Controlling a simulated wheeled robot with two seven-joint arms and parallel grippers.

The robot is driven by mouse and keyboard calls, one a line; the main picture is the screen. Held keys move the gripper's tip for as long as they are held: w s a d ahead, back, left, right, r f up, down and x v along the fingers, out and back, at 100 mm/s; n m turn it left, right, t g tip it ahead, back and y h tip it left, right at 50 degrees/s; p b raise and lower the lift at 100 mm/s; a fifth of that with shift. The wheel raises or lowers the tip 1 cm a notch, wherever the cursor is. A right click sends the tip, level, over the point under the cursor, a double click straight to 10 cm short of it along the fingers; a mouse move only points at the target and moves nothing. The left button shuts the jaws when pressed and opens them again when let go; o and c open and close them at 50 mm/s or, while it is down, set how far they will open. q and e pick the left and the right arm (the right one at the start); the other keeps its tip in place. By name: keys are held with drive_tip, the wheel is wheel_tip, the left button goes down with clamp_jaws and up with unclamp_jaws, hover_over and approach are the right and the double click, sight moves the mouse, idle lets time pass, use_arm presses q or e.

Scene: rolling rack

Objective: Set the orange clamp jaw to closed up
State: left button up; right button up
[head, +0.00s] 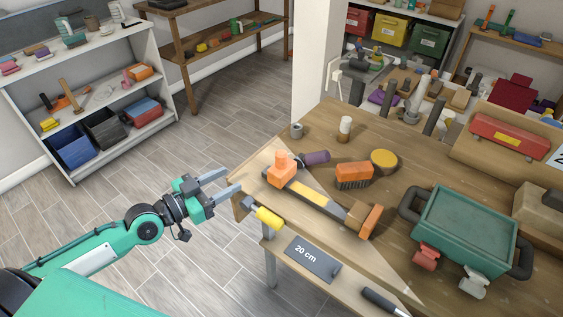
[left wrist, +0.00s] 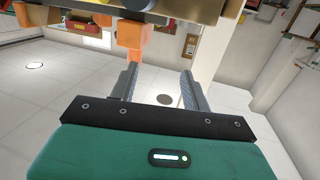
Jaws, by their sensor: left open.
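The orange clamp lies along the left edge of the wooden workbench. A wide gap separates the two ends. My left gripper (head: 234,179) is open and empty, left of the bench corner and apart from the jaw. In the left wrist view the open fingers (left wrist: 160,73) show below an orange block (left wrist: 130,34). My right gripper is out of view.
A purple cylinder (head: 316,157), an orange brush (head: 354,175) and a green box (head: 464,230) are on the bench. The floor left of the bench is free.

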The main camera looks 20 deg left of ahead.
use_arm(q)
wheel_tip(320, 180, up, 3)
drive_tip(key=s+d+m+h, duration=0.1)
drive_tip(key=s+d, duration=0.1)
drive_tip(key=d, duration=0.1)
drive_tip(key=p, duration=0.3)
approach(281, 156)
drive_tip(key=shift+w, duration=1.25)
drive_tip(key=shift+h, duration=0.3)
drive_tip(key=p+x, duration=0.1)
drive_tip(key=x, duration=0.1)
drive_tip(key=p+x, duration=0.1)
drive_tip(key=x, duration=0.1)
drive_tip(key=f+p+x, duration=0.1)
drive_tip(key=x, duration=0.2)
drive_tip(key=shift+d, duration=0.15)
drive_tip(key=shift+w+d+f, duration=0.2)
drive_tip(key=shift+w+d, duration=0.25)
drive_tip(key=shift+w, duration=0.05)
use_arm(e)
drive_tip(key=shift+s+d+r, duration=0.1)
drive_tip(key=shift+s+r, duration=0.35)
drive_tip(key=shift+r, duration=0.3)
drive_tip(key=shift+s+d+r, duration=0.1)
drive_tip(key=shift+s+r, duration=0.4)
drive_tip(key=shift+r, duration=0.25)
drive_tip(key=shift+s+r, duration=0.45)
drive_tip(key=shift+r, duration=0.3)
use_arm(q)
clamp_jaws()
